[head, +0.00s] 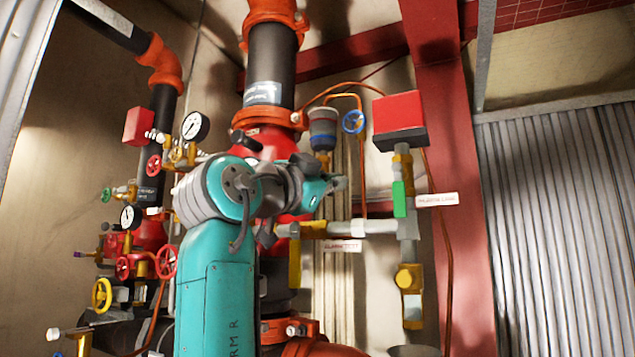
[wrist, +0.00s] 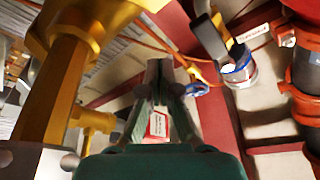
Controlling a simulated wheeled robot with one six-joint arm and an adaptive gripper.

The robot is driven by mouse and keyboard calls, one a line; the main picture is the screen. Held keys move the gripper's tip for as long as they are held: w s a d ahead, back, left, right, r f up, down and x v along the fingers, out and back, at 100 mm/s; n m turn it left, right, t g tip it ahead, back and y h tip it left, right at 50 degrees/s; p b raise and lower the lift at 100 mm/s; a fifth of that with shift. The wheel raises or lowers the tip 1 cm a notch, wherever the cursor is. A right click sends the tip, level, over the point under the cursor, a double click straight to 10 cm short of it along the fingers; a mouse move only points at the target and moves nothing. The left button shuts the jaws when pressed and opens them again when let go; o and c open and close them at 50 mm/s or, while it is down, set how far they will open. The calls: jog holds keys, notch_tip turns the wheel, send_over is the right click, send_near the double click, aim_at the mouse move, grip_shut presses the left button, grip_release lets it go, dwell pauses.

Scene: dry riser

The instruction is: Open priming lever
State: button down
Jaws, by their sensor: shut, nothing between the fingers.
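No handle in view carries a label I can read as priming, so I cannot tell which one is the priming lever. A yellow lever (head: 295,262) hangs down from a horizontal pipe just right of my arm in the head view. A green lever (head: 399,199) stands upright along the right-hand pipe. In the wrist view my gripper (wrist: 158,72) is shut and empty, its fingertips together. A large brass fitting (wrist: 45,105) rises close to its left.
A red box (head: 399,120) tops the right-hand pipe, left of a red column (head: 450,170). Gauges (head: 195,126) and red handwheels (head: 166,261) crowd the left. A cup-shaped fitting (head: 323,130) and blue handwheel (head: 353,122) stand above. Corrugated panels (head: 560,220) fill the right.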

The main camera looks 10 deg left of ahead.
jog(key=s+a, duration=0.5)
jog(key=s, duration=0.3)
jog(key=shift+a, duration=0.35)
jog(key=shift+r, duration=0.1)
